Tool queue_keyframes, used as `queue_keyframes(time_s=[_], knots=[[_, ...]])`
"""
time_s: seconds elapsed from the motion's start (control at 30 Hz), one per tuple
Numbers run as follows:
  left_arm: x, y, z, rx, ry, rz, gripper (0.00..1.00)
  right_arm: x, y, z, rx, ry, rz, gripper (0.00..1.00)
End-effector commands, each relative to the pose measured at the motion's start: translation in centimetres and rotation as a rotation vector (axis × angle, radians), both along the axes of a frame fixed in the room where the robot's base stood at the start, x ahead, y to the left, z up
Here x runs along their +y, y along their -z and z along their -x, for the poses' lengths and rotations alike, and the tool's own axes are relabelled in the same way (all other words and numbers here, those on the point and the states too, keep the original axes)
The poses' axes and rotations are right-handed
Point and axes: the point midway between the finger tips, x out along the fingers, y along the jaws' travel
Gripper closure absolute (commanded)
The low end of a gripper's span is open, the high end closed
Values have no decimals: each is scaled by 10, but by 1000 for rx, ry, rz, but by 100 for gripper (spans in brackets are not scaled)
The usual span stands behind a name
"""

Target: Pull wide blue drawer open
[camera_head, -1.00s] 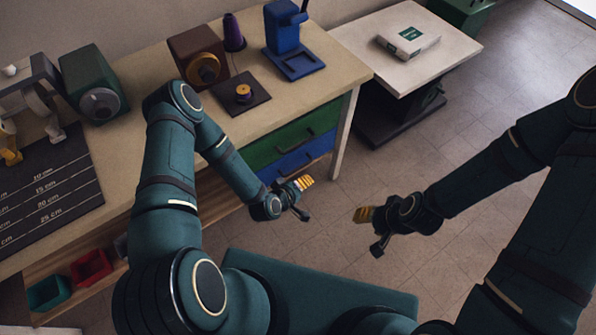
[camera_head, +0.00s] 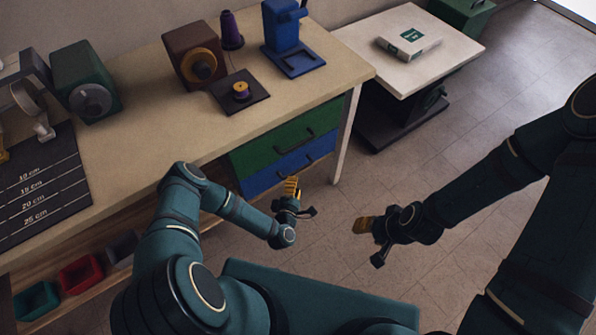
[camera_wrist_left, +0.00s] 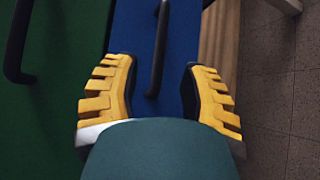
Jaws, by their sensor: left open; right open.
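The wide blue drawer (camera_head: 283,172) is the lower of two drawers under the workbench's right end. Its front looks closed, flush under the green drawer, and has a dark bar handle (camera_head: 296,160). In the left wrist view the blue front (camera_wrist_left: 180,55) and its handle (camera_wrist_left: 157,50) lie ahead. My left gripper (camera_head: 291,188) is open in front of the blue drawer. In the wrist view the handle runs between the yellow fingers, nearer the left one; contact cannot be told. My right gripper (camera_head: 366,240) is open and empty over the floor at the right.
The green drawer (camera_head: 262,148) with its own dark handle (camera_head: 294,143) is directly above. The table leg (camera_head: 345,135) stands just right of the drawers. Small bins, red (camera_head: 82,272) and green (camera_head: 36,299), sit on the low shelf at left. Floor in front is clear.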

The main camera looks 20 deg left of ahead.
Motion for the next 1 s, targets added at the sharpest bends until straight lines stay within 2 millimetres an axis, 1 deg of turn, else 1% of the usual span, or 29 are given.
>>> queue_keyframes(time_s=[0.03,0.2,0.4,0.6,0.87,0.9,0.97,1.0], knots=[[1,3,-11,-3,-1,-2,57,0,4,-1,-1,0,0,53],[3,7,-42,-2,0,-2,57,0,11,-2,-5,2,1,53],[5,11,-66,0,0,-1,57,0,17,-3,-8,2,2,53],[5,11,-75,0,0,-1,57,-1,18,-4,-9,2,2,53],[5,11,-76,1,0,-1,57,-1,18,-4,-9,2,2,53],[5,11,-76,1,0,-1,71,-1,18,-4,-9,2,2,53],[5,11,-76,1,0,-1,92,-1,18,-4,-9,2,2,53],[6,11,-76,1,0,-1,100,-1,18,-4,-9,2,2,53]])
